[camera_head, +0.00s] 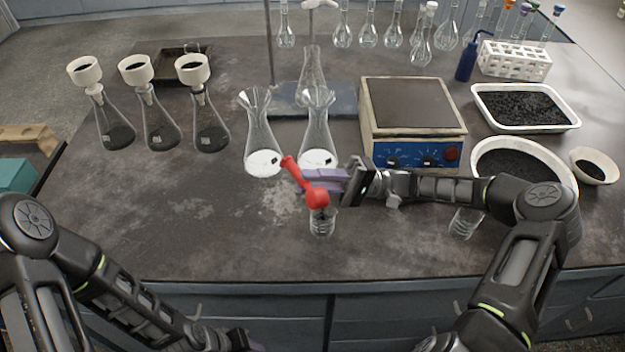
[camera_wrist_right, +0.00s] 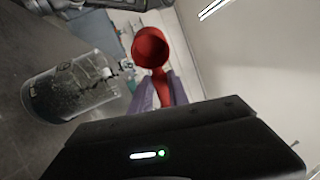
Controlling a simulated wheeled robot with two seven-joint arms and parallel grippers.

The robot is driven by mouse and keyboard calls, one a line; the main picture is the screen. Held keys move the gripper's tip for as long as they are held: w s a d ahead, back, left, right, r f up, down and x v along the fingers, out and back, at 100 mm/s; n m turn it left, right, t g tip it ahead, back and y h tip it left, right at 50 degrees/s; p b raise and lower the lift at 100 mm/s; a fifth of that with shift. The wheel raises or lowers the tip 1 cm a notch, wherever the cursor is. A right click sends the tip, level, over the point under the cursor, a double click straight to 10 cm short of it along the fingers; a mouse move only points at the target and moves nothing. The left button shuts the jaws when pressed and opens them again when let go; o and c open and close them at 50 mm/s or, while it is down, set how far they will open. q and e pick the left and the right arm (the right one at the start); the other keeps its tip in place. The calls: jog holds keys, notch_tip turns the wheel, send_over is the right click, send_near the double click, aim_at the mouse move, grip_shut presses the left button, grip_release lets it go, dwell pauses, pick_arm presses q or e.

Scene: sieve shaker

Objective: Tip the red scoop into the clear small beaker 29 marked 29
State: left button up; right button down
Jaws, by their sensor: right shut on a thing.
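The red scoop (camera_head: 316,196) is in my right gripper (camera_head: 312,180), which is shut on it. Its handle points up and left and its round bowl is low, right over a clear small beaker (camera_head: 322,224) on the bench. In the right wrist view the scoop bowl (camera_wrist_right: 150,46) shows its red inside, with the beaker (camera_wrist_right: 75,88) to its left. Dark marks show on the beaker's wall, but I cannot read a number. A second clear beaker (camera_head: 465,223) stands partly behind my right arm. My left gripper (camera_head: 245,343) is low at the front, mostly cut off.
Two clear flasks with white contents (camera_head: 263,160) stand behind the scoop. A hotplate (camera_head: 412,115) is behind my right arm. Black-filled trays (camera_head: 525,108) and a small bowl (camera_head: 594,168) lie right. Several funnel-topped flasks (camera_head: 160,128) stand left. The front-left bench is clear.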

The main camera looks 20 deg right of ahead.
jog(key=h+p, duration=0.1)
jog(key=r+n+h+p, duration=0.1)
jog(key=h+p, duration=0.1)
jog(key=p, duration=0.1)
jog(key=shift+s+a+r+h, duration=0.15)
jog(key=shift+a+r+h, duration=0.1)
jog(key=shift+a+h, duration=0.15)
jog(key=shift+f, duration=0.2)
